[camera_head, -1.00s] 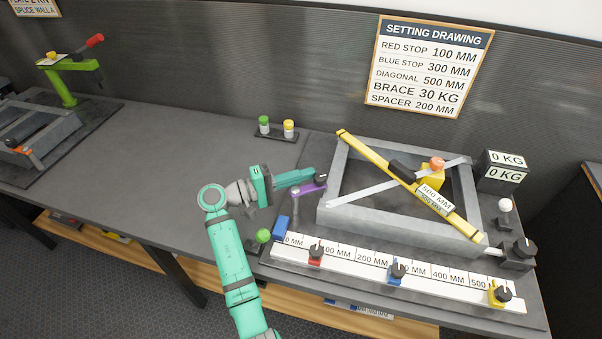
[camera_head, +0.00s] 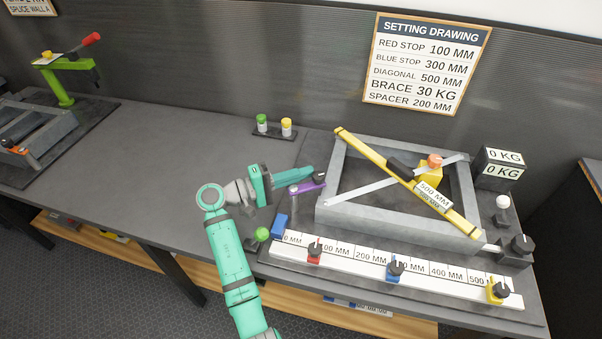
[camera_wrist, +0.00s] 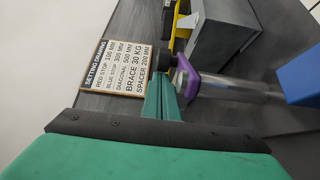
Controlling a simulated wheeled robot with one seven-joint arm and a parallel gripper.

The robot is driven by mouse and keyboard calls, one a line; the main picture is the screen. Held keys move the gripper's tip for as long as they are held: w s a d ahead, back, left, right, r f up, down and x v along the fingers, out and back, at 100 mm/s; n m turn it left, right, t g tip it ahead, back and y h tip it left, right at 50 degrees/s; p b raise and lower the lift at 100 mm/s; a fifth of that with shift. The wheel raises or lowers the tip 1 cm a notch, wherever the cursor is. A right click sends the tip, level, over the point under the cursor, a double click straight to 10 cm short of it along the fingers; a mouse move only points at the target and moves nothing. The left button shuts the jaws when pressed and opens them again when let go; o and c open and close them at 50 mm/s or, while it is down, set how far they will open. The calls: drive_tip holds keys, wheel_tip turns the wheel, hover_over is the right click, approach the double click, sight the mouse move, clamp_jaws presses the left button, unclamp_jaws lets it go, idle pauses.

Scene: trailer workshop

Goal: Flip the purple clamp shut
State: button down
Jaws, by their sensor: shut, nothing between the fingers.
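The purple clamp (camera_head: 306,187) stands at the left end of the grey frame (camera_head: 390,231). Its purple arm lies roughly level on a grey post and points right, with a dark knob at its end by the frame's left corner. My gripper (camera_head: 307,175) is shut and empty, just behind and beside the purple arm. In the wrist view, my shut fingers (camera_wrist: 163,98) are beside the purple arm (camera_wrist: 187,80) and its dark knob. I cannot tell whether they touch it.
A green ball knob (camera_head: 262,234) and a blue block (camera_head: 279,227) are near the clamp's front. A white ruler (camera_head: 345,254) with red, blue and yellow stops runs along the front. A yellow bar (camera_head: 385,164) crosses the frame.

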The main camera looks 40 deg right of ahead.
drive_tip(key=shift+s+d, duration=0.1)
drive_tip(key=shift+s, duration=0.25)
drive_tip(key=shift+s+d, duration=0.1)
drive_tip(key=shift+s, duration=0.7)
idle(1.4)
drive_tip(key=w+a, duration=0.6)
drive_tip(key=w, duration=0.3)
drive_tip(key=shift+a, duration=0.4)
